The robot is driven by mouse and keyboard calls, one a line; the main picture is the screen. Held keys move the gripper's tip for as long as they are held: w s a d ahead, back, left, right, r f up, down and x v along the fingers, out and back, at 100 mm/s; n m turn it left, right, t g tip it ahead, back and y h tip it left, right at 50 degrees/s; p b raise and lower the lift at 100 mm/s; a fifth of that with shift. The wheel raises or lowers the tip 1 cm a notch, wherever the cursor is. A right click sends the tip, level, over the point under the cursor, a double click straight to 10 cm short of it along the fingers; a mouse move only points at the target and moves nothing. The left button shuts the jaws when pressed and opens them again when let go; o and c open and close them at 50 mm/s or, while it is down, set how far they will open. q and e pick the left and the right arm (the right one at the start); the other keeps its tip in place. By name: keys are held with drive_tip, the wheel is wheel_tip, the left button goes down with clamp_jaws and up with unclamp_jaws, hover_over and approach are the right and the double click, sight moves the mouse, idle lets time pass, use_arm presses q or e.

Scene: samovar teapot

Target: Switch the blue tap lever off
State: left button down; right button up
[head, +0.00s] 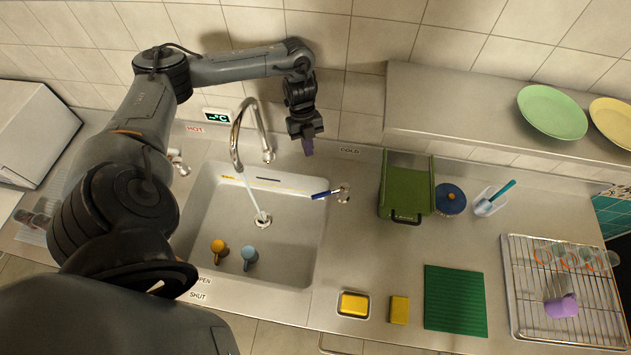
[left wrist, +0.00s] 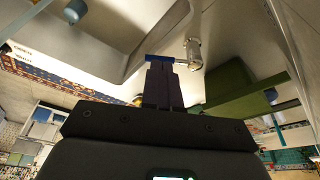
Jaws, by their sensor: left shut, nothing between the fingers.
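The blue tap lever (head: 320,195) sticks out to the left from its metal valve (head: 342,192) at the sink's right edge, near the COLD label. The faucet (head: 238,130) arches over the sink, and a stream of water runs from its spout to the drain. My left gripper (head: 309,146) is shut and empty, pointing down behind the lever, towards the wall. In the left wrist view its closed fingers (left wrist: 163,84) overlap the near side of the blue lever (left wrist: 165,59); I cannot tell whether they touch. My right gripper is not in view.
The sink (head: 295,255) holds an orange-topped and a blue-topped object. A green bin (head: 405,185) stands right of the valve, below a shelf (head: 450,105) with plates. A dish rack (head: 520,300) is at far right. A temperature display (head: 217,116) sits behind the faucet.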

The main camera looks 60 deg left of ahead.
sight(330, 192)
use_arm(q)
drive_tip(key=d+f+p, duration=0.3)
drive_tip(key=d+f, duration=0.4)
drive_tip(key=f, duration=0.3)
drive_tip(key=shift+s+f, duration=0.2)
drive_tip(key=shift+s, duration=0.25)
